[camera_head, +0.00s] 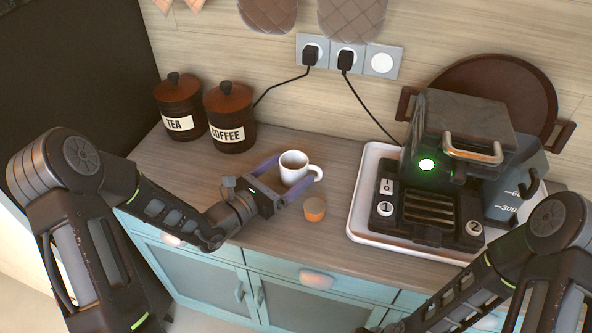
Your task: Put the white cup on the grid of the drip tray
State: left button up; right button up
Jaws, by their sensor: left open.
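The white cup (293,168) stands upright on the wooden counter, its handle toward the right. My left gripper (287,178) is open, with one finger on the far left side of the cup and the other in front of it near the handle. I cannot tell whether the fingers touch the cup. The drip tray's grid (428,212) is at the front of the dark coffee machine (462,125) on the right, and it is bare. My right arm comes in at the lower right; its gripper is not clearly visible.
Tea (179,108) and coffee (230,118) canisters stand at the back left. A white tray (362,200) lies under the machine, its raised rim facing the cup. Cords run to wall sockets.

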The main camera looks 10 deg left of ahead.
pick_arm(q)
jog(key=shift+c, duration=0.2)
jog(key=c, duration=1.8)
jog(key=shift+r, duration=5)
